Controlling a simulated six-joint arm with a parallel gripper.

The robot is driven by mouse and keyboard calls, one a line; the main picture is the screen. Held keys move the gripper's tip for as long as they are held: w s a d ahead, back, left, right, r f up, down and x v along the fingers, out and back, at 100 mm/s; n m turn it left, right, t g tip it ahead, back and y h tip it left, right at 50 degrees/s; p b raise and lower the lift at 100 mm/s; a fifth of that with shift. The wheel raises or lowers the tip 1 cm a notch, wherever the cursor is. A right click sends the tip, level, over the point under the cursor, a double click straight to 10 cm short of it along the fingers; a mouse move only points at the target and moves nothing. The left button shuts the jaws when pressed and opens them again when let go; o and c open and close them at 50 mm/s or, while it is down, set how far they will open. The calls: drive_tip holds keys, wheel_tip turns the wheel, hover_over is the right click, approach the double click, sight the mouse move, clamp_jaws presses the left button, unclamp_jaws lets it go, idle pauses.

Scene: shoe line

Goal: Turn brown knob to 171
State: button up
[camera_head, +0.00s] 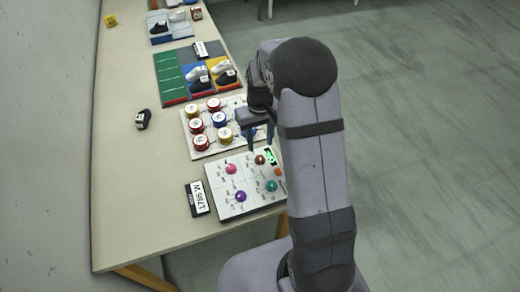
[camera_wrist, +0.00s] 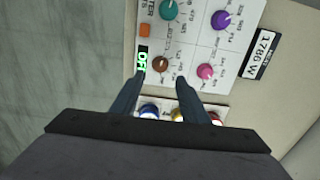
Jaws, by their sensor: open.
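The brown knob (camera_head: 260,160) sits at the far right of a white knob panel (camera_head: 222,208); in the wrist view the brown knob (camera_wrist: 160,64) lies ahead of and between my fingertips. My gripper (camera_head: 262,143) is open and empty, above the panel's far edge, apart from the knob. In the wrist view its two fingers (camera_wrist: 162,80) reach toward the knob. The number the knob points at is too small to read.
Pink (camera_head: 231,169), purple (camera_head: 240,196) and teal (camera_head: 271,186) knobs share the panel, with an orange square (camera_head: 278,172). A label display (camera_head: 198,198) lies at its left. A board of round coloured pieces (camera_head: 228,148) stands just beyond. The table's left side is mostly clear.

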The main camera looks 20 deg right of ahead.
sight(260, 158)
drive_tip(key=shift+f+p, duration=1.3)
drive_tip(key=shift+f, duration=2.35)
drive_tip(key=shift+c, duration=0.6)
clamp_jaws()
